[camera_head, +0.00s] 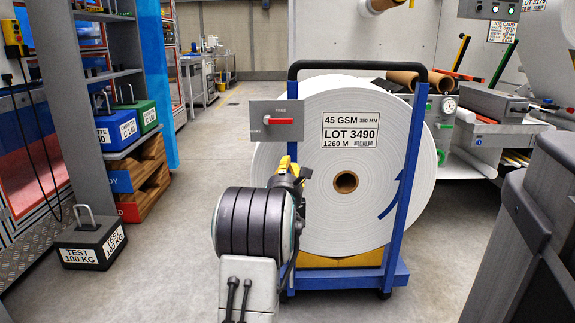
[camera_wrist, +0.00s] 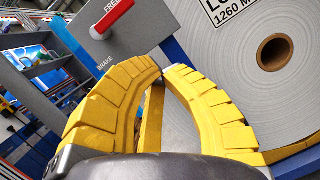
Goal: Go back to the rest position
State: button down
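My gripper (camera_head: 285,167) is in front of the paper roll's left side, below a grey brake plate (camera_head: 262,133) with a red lever (camera_head: 283,121). In the wrist view, the two yellow fingers of my gripper (camera_wrist: 164,70) bow inward and their tips nearly meet, with only a narrow gap and nothing held between them. The red lever (camera_wrist: 112,17) is above the fingertips, apart from them. The white roll (camera_head: 370,215), marked LOT 3490, sits on a blue cart (camera_head: 400,278).
A black test weight (camera_head: 92,245) stands on the floor at left, beside shelving with blue (camera_head: 118,130) and green cassettes (camera_head: 143,117). A dark cabinet (camera_head: 530,240) fills the right front. Grey floor is open between the weight and my arm.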

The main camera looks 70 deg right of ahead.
jog(key=shift+a+f, duration=0.1)
jog(key=shift+a, duration=0.15)
